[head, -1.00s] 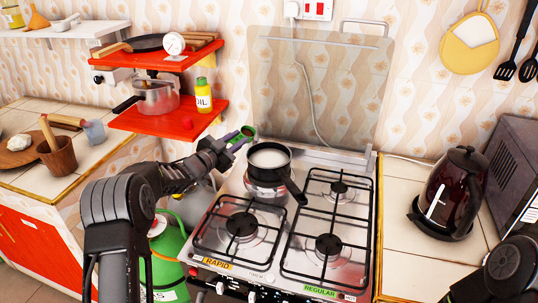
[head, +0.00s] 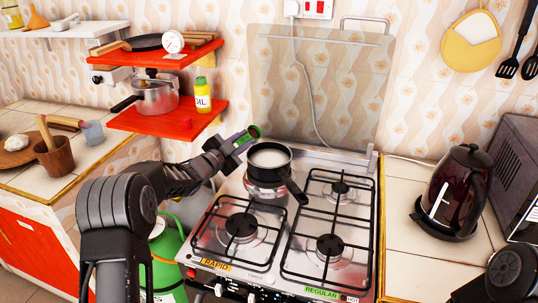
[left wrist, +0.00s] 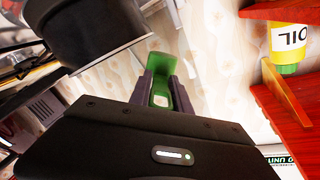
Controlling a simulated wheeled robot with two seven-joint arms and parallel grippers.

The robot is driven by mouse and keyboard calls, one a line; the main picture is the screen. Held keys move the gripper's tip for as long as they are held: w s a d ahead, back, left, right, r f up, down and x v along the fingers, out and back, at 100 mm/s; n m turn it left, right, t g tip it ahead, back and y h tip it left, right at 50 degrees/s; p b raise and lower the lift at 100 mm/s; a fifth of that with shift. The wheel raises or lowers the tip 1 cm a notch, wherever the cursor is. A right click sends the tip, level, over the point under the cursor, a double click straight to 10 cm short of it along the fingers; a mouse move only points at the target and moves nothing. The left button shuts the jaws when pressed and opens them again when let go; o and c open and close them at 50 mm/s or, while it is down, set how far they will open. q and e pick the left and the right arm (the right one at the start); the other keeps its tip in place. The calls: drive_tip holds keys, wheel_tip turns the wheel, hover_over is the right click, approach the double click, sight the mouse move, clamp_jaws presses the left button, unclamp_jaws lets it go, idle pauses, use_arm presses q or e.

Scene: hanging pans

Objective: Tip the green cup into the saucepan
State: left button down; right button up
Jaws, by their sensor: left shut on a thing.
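The green cup (head: 255,131) is held by my left gripper (head: 241,141) just left of and above the saucepan's rim. In the head view the cup looks tilted, with its mouth facing toward the pan side. The cup also shows between the two fingers in the left wrist view (left wrist: 160,92). The dark saucepan (head: 268,174) stands on the back left burner with white contents inside and its handle toward the front right. A dark round body at the upper left of the left wrist view appears to be the saucepan (left wrist: 95,35). My right gripper is out of view.
The gas stove (head: 290,225) has free burners in front and at right. Red shelves (head: 165,121) with a pot and an oil bottle (head: 203,96) are left of the cup. A kettle (head: 459,190) stands at right. A glass lid (head: 318,85) rises behind.

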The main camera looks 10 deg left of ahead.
use_arm(q)
drive_tip(key=shift+d+f+m+b, duration=0.3)
drive_tip(key=shift+f+m+b, duration=0.45)
drive_tip(key=shift+b, duration=0.1)
drive_tip(key=shift+s+d+r+m, duration=0.1)
drive_tip(key=shift+r+m, duration=0.1)
drive_tip(key=shift+m, duration=0.15)
drive_tip(key=shift+s+d+r+m+b, duration=0.15)
drive_tip(key=shift+m+b, duration=0.35)
drive_tip(key=shift+m, duration=0.5)
drive_tip(key=shift+d+r+m+b, duration=0.15)
drive_tip(key=shift+m+b, duration=0.3)
drive_tip(key=shift+m, duration=0.55)
drive_tip(key=shift+s+d+m+t+b, duration=0.15)
drive_tip(key=shift+s+d+m+b, duration=0.1)
drive_tip(key=shift+d+m, duration=0.25)
drive_tip(key=shift+s+d+m+t+b, duration=0.1)
drive_tip(key=shift+d+m+t+b, duration=0.1)
drive_tip(key=shift+d+m, duration=0.3)
